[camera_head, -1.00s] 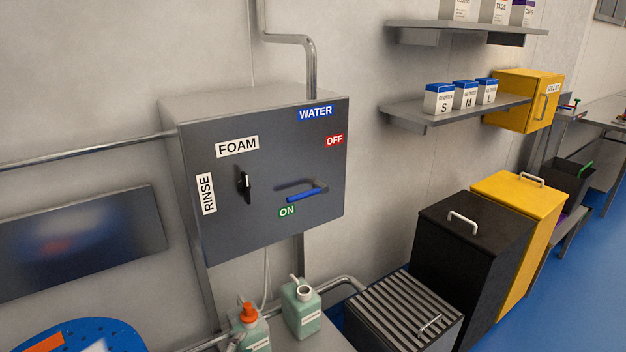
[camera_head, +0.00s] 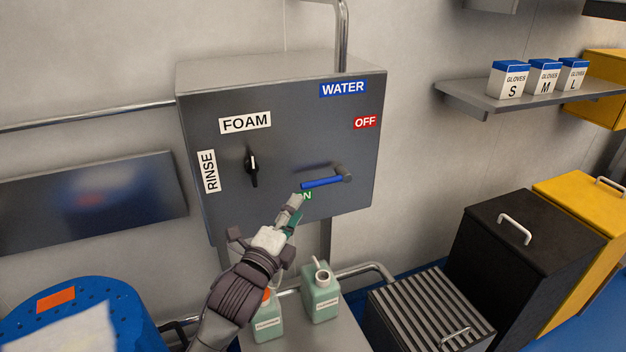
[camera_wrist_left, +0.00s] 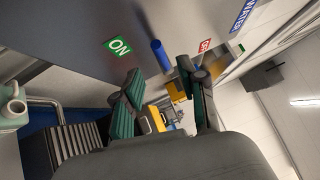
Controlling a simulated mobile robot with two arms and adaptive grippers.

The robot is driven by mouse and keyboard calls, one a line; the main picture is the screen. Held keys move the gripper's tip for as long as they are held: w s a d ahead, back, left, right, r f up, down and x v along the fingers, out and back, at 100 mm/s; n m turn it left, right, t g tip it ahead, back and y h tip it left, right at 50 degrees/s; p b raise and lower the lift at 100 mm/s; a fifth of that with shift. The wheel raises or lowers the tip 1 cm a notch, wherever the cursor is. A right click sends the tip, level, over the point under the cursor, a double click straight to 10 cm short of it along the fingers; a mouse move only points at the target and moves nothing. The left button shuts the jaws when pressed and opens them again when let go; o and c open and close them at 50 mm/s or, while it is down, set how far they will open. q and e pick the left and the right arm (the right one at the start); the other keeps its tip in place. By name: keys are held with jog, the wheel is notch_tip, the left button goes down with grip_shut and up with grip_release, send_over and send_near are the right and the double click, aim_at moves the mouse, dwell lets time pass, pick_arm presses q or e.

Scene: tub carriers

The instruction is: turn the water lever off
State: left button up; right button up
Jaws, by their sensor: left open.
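The water lever (camera_head: 321,183) has a blue handle on the front of a grey control box (camera_head: 282,205). It lies nearly level, its free end pointing left toward the green ON label (camera_head: 307,196). A red OFF label (camera_head: 365,122) is above its pivot, under the WATER label (camera_head: 343,88). My left gripper (camera_head: 294,206) is just below the handle's free end and partly covers the ON label. In the left wrist view the blue handle (camera_wrist_left: 161,56) shows beyond the two spread green fingertips (camera_wrist_left: 160,85), apparently not touched. My right gripper is not in view.
Two green jugs (camera_head: 321,295) stand below the box, near my left arm. A blue drum (camera_head: 90,310) is at lower left. Black and yellow bins stand at right.

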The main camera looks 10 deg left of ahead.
aim_at(311, 187)
pick_arm(q)
jog(key=p+x, duration=0.2)
jog(key=x, duration=0.7)
jog(key=shift+w+d, duration=0.15)
jog(key=shift+w, duration=0.2)
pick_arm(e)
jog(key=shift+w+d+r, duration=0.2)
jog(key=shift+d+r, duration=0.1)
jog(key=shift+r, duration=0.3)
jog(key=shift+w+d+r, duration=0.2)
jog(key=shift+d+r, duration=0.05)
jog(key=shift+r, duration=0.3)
pick_arm(q)
grip_shut()
